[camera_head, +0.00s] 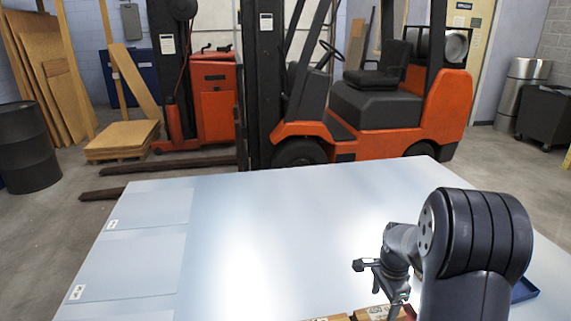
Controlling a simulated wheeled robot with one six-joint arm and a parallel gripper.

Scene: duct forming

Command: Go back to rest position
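My gripper (387,287) is at the lower right, over the near part of a large pale table (250,230). It hangs below my dark arm and points down. Its fingers are small and partly hidden by the arm, so I cannot tell whether they are apart. I see no object clearly held in it. Brown boxes (372,313) show at the bottom edge, just below the gripper; I cannot tell whether the gripper touches them.
A blue tray (526,290) shows partly behind my arm. Flat panels with small labels (77,292) lie along the table's left side. The table's middle is clear. Beyond it stand an orange forklift (440,105), a black drum (27,148) and wooden boards (50,80).

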